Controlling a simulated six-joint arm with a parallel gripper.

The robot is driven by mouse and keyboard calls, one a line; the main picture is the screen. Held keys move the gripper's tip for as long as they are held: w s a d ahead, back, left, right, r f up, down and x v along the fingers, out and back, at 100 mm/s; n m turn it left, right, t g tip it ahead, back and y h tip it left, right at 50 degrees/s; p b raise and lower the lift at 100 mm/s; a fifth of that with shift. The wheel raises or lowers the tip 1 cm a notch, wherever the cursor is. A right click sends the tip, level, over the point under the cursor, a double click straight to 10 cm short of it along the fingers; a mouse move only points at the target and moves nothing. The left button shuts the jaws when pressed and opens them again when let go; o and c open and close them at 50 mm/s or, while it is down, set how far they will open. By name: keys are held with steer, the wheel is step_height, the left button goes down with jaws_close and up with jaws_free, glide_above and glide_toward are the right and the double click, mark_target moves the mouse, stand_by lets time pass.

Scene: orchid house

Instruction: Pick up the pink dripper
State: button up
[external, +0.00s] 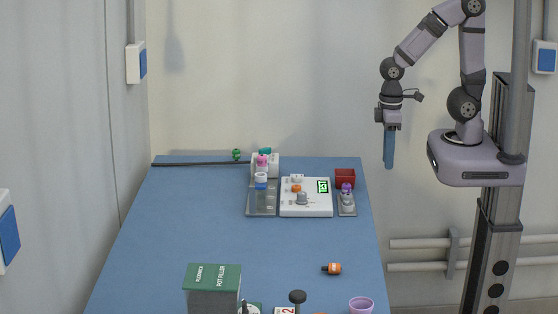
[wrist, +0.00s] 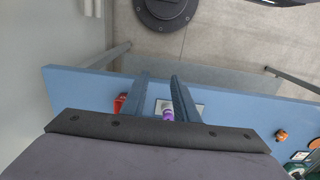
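The pink dripper (external: 262,160) appears as a small pink top near the back of the blue table, at the left end of a group of white and grey items. A white piece and a blue piece show just in front of it; whether they are separate drippers I cannot tell. My gripper (external: 389,164) hangs in the air to the right of the table, fingers down, well apart from the dripper. In the wrist view my gripper (wrist: 160,77) has its two fingers apart with nothing held. I cannot make out the pink dripper in the wrist view.
A white device with a green display (external: 317,198) stands right of the dripper. A purple-topped item (external: 347,188) and a red box (external: 345,176) are beyond it. An orange bottle (external: 333,269) lies nearer, and a green box (external: 213,285) stands in front. The table's left middle is clear.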

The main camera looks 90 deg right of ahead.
steer(key=o, duration=0.4)
